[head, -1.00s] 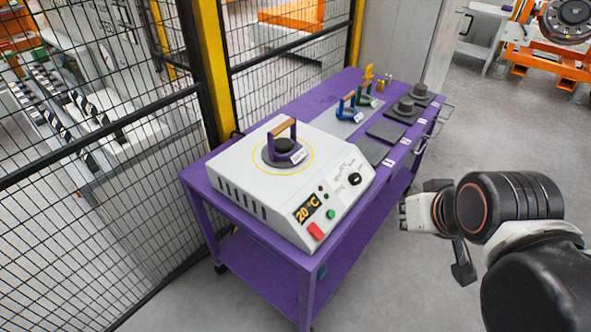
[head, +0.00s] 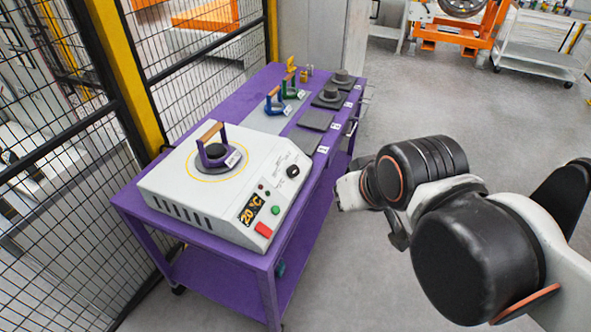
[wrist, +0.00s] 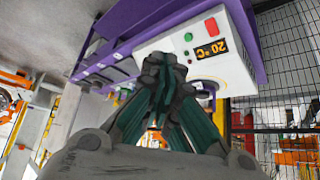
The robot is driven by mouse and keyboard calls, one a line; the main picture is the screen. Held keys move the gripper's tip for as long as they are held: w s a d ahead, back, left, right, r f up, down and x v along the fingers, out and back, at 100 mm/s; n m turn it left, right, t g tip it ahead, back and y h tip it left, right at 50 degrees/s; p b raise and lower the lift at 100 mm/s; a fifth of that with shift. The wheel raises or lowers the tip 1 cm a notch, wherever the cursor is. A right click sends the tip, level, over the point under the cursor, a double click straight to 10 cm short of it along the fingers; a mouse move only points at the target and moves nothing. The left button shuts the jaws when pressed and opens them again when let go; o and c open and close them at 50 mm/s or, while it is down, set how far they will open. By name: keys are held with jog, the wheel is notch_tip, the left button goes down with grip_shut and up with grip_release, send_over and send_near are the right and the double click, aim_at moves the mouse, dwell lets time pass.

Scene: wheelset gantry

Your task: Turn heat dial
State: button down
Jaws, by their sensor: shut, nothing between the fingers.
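The heat dial is a black round knob (head: 293,171) on the sloped front panel of a white heater unit (head: 165,180). The unit's display (head: 251,209) reads 20 °C, with a green button (head: 275,210) and a red switch (head: 264,229) near it. In the wrist view the heater (wrist: 225,70) appears upside down, and the dial is not visible, probably behind the fingers. My gripper (wrist: 165,65) is shut and empty, its fingertips in front of the heater panel. In the head view my wrist is right of the cart, apart from the dial; the fingertips are mostly hidden there.
The heater stands on a purple cart (head: 130,206). A purple-framed tool with a wooden handle (head: 210,145) sits on the heater's ring.

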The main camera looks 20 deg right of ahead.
jog(key=c, duration=1.6)
grip_release()
jog(key=shift+w+r, duration=0.1)
jog(key=shift+w, duration=0.05)
jog(key=shift+c, duration=0.2)
jog(key=o, duration=0.6)
jog(key=w+n, duration=0.1)
jog(key=w, duration=0.1)
jog(key=w+r+n, duration=0.1)
jog(key=w, duration=0.2)
jog(key=w+r+n+g, duration=0.1)
jog(key=w, duration=0.2)
jog(key=shift+d+y+p, duration=0.1)
jog(key=shift+y+p, duration=0.2)
jog(key=shift+p, duration=0.05)
jog(key=shift+c, duration=0.2)
jog(key=n+g+y+p, duration=0.1)
jog(key=n+g+y, duration=0.2)
jog(key=n, duration=0.6)
send_over(296, 170)
jog(key=s+d, duration=0.4)
notch_tip(296, 170, down, 14)
jog(key=b+x, duration=0.3)
jog(key=x, duration=1)
jog(key=shift+w+d, duration=0.1)
jog(key=shift+w, duration=0.05)
